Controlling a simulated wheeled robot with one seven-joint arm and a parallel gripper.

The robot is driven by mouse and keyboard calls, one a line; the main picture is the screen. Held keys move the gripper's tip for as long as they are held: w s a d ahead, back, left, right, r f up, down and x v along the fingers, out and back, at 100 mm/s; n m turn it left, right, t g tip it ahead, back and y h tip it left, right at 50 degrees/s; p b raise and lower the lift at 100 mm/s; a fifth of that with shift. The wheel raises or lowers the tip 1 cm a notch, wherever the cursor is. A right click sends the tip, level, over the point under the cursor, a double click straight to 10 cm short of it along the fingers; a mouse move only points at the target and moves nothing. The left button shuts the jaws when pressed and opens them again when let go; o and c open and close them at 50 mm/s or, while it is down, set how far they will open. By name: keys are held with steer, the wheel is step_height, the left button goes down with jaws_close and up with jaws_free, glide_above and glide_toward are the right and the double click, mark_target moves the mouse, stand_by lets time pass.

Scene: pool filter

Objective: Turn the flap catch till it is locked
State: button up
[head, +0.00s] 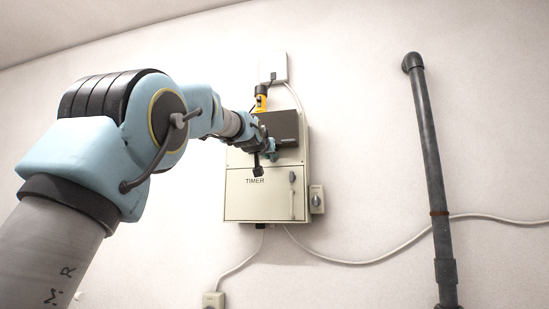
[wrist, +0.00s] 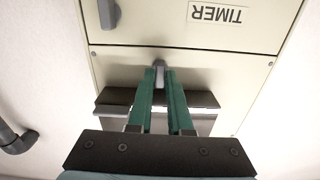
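The beige box marked TIMER (head: 240,205) hangs on the wall in the head view, and its front also fills the upper wrist view (wrist: 215,62). A small grey catch (wrist: 159,67) stands on the panel just beyond a seam in the wrist view. My gripper (wrist: 160,76) has its two green fingers on either side of this catch, with their tips apparently touching it. The catch looks roughly in line with the fingers; its exact turn is hard to tell. A dark flap or cover (head: 284,125) sticks out at the top of the box. In the head view my arm hides the catch.
A grey handle (head: 292,177) sits on the lower door. A small switch box (head: 316,199) is at the box's right side. A yellow-and-black item (head: 261,98) is above. A grey pipe (head: 431,160) stands to the right; cables run along the wall.

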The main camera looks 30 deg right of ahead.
steer(key=shift+o, duration=1.3)
steer(key=b+v, duration=0.4)
steer(key=v, duration=0.2)
steer(key=b+v, duration=0.6)
steer(key=v, duration=0.5)
